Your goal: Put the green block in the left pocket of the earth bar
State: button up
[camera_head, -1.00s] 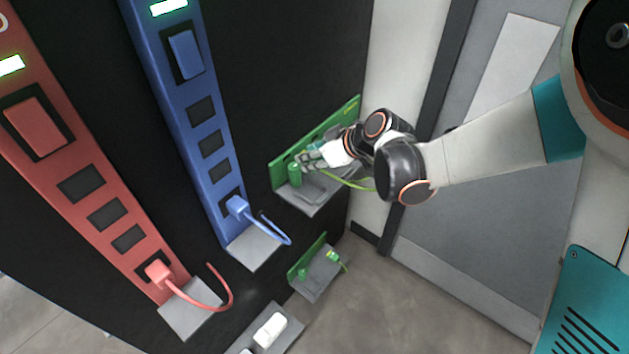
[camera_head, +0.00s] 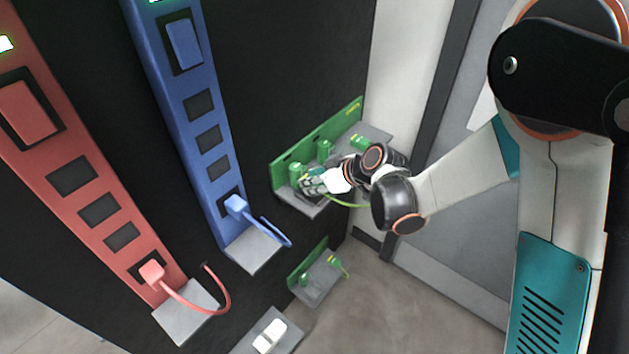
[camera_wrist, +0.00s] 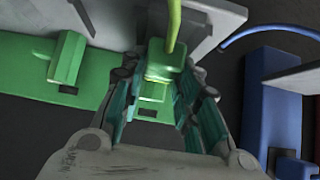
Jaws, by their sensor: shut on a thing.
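The green earth bar (camera_head: 312,145) is fixed to the dark panel above a grey shelf; its face also shows in the wrist view (camera_wrist: 25,75). My gripper (camera_head: 308,184) is low in front of the bar's left end. In the wrist view, my gripper (camera_wrist: 160,95) is shut on the green block (camera_wrist: 165,58), from which a yellow-green cable runs. The bar's face lies close behind the block. A green piece (camera_head: 295,171) stands at the bar's left end.
Another green block (camera_head: 324,150) stands at the bar, also in the wrist view (camera_wrist: 67,58). A blue strip (camera_head: 190,110) with a corded plug is to the left, and a red strip (camera_head: 70,150) beyond. A smaller green bar (camera_head: 308,262) sits below.

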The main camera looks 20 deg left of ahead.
jog(key=shift+f+b, duration=0.4)
jog(key=shift+f, duration=0.2)
jog(key=o, duration=1.1)
jog(key=shift+r, duration=0.1)
jog(key=shift+r+p, duration=0.5)
jog(key=shift+r, duration=0.05)
jog(key=p+v, duration=0.3)
jog(key=v, duration=0.9)
